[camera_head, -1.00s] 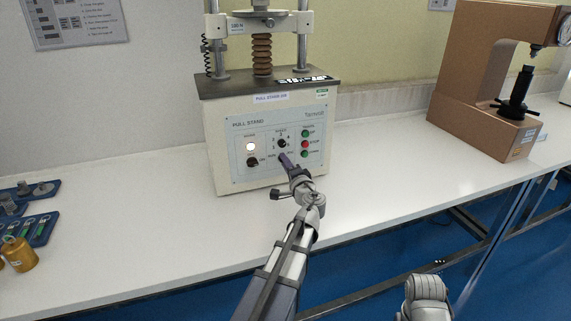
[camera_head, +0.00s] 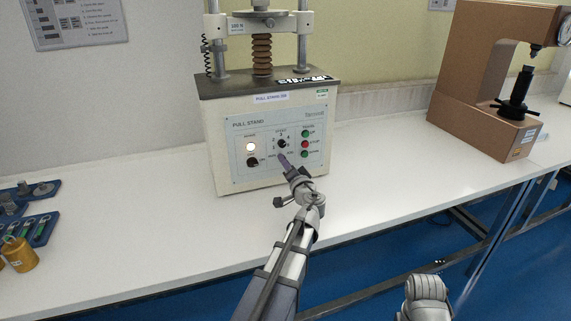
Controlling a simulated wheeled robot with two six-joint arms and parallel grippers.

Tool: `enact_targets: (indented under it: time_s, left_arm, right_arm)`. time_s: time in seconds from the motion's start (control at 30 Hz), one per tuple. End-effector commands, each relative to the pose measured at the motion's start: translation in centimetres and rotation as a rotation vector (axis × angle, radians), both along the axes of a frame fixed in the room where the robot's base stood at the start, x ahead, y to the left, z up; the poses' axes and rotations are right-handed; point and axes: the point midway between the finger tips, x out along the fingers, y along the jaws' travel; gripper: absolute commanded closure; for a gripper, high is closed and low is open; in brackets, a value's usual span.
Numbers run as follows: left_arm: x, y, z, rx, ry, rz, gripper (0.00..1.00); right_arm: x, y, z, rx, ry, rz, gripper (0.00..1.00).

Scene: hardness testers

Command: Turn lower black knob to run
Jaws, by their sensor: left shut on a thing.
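The pull stand (camera_head: 222,160) stands on the white bench with its control panel facing me. A black knob (camera_head: 282,143) sits at the upper middle of the panel. Another black knob (camera_head: 252,162) sits at the lower left, under a lit white lamp. My left gripper (camera_head: 283,158) reaches the panel just below the upper middle knob. It is shut on what seems to be the lower black knob, which the fingers hide. The knob's pointer and the label by it are too small or covered to read. My right gripper is not in view; only part of my right arm shows at the bottom.
Green and red buttons (camera_head: 305,144) line the panel's right side, close to my gripper. A brown hardness tester (camera_head: 470,125) stands at the right. Blue trays (camera_head: 45,224) and a brass weight (camera_head: 19,254) lie at the far left. The bench between is clear.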

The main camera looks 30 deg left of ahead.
Motion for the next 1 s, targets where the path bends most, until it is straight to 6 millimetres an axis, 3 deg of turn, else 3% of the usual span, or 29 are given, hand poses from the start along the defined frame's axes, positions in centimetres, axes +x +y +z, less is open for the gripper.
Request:
enact_targets:
  time_s: [0.27,0.3,0.53,0.83,1.0]
  left_arm:
    - [-0.1,0.0,-0.1,-0.003,-0.001,0.001,1.0]
    - [-0.1,0.0,-0.1,-0.003,0.0,0.001,0.67]
    - [-0.1,0.0,0.0,-0.002,0.0,0.0,0.41]
    - [-0.3,-0.3,0.0,-0.001,0.001,-0.001,0.41]
    - [-2.1,-2.2,0.0,0.0,0.0,-0.003,0.41]
  right_arm:
    - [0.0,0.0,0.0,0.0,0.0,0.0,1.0]
    - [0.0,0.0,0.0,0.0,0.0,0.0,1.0]
    - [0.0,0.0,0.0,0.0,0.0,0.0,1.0]
    - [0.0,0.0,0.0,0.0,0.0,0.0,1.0]
    - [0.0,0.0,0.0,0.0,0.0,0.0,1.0]
